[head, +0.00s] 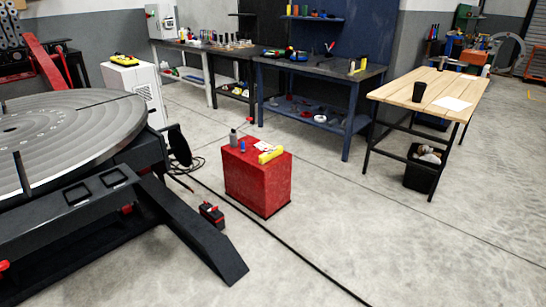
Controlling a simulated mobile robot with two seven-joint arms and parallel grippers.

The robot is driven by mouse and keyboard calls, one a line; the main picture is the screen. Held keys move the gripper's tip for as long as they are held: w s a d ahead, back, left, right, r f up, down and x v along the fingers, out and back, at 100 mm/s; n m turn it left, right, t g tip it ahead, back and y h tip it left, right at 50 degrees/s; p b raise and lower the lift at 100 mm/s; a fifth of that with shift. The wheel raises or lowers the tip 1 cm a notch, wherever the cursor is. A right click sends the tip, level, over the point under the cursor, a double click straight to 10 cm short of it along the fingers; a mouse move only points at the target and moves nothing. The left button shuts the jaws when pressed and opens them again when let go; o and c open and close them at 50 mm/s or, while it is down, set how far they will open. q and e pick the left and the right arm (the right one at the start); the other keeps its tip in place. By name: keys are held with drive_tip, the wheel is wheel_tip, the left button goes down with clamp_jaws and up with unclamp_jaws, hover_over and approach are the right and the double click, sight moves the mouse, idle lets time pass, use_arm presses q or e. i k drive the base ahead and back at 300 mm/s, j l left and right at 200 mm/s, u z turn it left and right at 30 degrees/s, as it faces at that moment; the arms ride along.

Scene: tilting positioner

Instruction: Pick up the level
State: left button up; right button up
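No gripper of mine is in view. I cannot say for sure which thing is the level. A yellow elongated object (270,155) lies on top of the red box (257,192), near its right edge. It is too small to tell whether it is a level. Another small yellow object (364,63) is on the right end of the blue workbench (318,67). A yellow and black object (125,60) lies on the white cabinet (140,83) at the back left.
A large round grey turntable (75,118) on a dark base fills the left, with a black leg (200,240) reaching forward. A black cable crosses the floor. A wooden table (428,90) stands right, a black bin (421,178) beneath it. The front right floor is clear.

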sight(273, 152)
drive_tip(key=i, duration=0.6)
drive_tip(key=i+z, duration=0.35)
drive_tip(key=i, duration=0.3)
drive_tip(key=i+j+z, duration=0.15)
drive_tip(key=i+z, duration=0.15)
drive_tip(key=i, duration=0.3)
drive_tip(key=i+l, duration=0.1)
drive_tip(key=i, duration=0.55)
drive_tip(key=i+l+u, duration=0.15)
drive_tip(key=i, duration=0.5)
drive_tip(key=i+j+u, duration=0.1)
drive_tip(key=i+u, duration=0.15)
drive_tip(key=u, duration=0.15)
drive_tip(key=i+u, duration=0.6)
drive_tip(key=u, duration=0.2)
drive_tip(key=i+u, duration=0.2)
drive_tip(key=i, duration=0.5)
